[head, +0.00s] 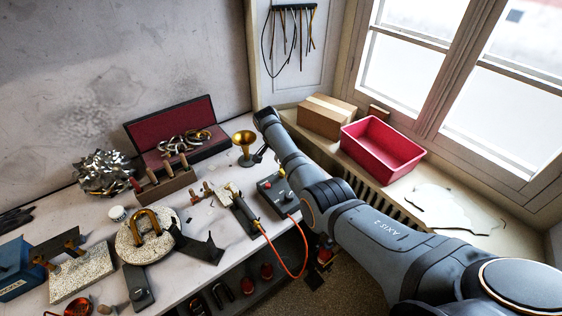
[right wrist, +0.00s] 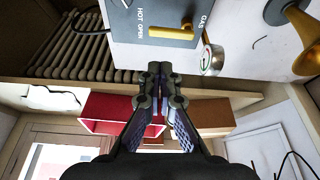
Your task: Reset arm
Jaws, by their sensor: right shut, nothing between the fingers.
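My right arm (head: 345,215) reaches from the lower right of the head view up across the bench's right end, its far end close to the brass horn bell (head: 243,137). In the right wrist view my right gripper (right wrist: 154,76) is shut, with its fingertips together and nothing between them. It points toward the grey control box (right wrist: 160,18), which fills the top of that view; whether they touch I cannot tell. The horn bell (right wrist: 308,55) shows at the right of that view, apart from the fingers. My left gripper is not seen in either view.
The control box (head: 277,193) has an orange hose to a torch (head: 243,212). A red bin (head: 383,147) and cardboard box (head: 325,117) stand on the sill by the window. Left are an open red-lined case (head: 171,117), a tool block (head: 166,188) and a round stone slab (head: 133,247).

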